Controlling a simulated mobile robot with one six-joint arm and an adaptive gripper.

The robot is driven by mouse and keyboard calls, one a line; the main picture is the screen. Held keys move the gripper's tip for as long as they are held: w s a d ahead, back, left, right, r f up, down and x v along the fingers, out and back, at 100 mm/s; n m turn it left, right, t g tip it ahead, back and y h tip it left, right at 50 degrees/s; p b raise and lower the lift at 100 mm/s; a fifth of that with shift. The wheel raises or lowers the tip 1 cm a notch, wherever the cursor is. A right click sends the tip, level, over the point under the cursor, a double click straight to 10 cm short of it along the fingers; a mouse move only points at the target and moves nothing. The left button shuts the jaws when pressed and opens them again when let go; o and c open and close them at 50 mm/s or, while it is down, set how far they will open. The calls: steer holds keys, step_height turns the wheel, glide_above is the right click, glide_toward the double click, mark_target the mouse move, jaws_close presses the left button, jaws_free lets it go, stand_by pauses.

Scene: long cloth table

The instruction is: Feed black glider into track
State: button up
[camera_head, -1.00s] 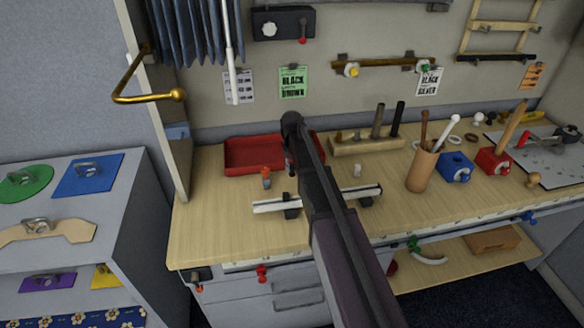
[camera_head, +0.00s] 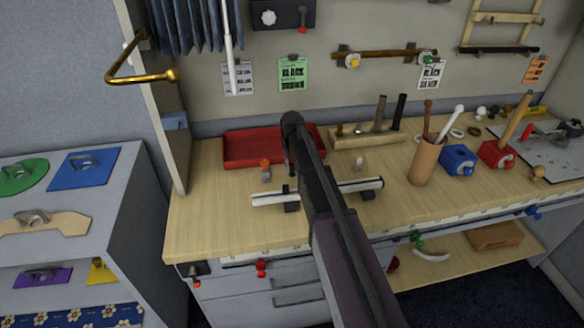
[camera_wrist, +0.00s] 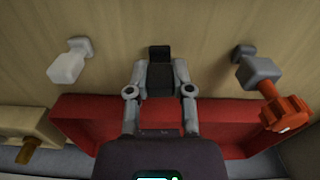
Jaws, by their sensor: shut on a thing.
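My gripper (camera_wrist: 160,76) shows in the wrist view with its two grey fingers on either side of the black glider (camera_wrist: 160,54). It is shut on the glider, whose dark block sticks out beyond the fingertips. In the head view my dark arm hides most of the gripper and the glider. The white track (camera_head: 268,198) lies along the front part of the wooden table on dark supports. My arm crosses in front of its middle, and its right part (camera_head: 362,185) shows beyond the arm. The track is not visible in the wrist view.
A red tray (camera_head: 240,150) lies behind the track and shows beneath my gripper in the wrist view (camera_wrist: 75,115). A red-orange-knobbed fitting (camera_head: 265,170) and a pale fitting (camera_head: 359,164) stand between tray and track. A tool block (camera_head: 362,139) and cup (camera_head: 424,163) stand right.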

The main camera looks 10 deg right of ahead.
steer(key=shift+f+b, duration=0.45)
steer(key=shift+f, duration=0.1)
steer(key=o, duration=0.8)
steer(key=shift+o, duration=0.2)
steer(key=shift+r, duration=0.25)
steer(key=shift+r+p, duration=0.4)
steer(key=shift+p, duration=0.25)
steer(key=shift+r, duration=0.15)
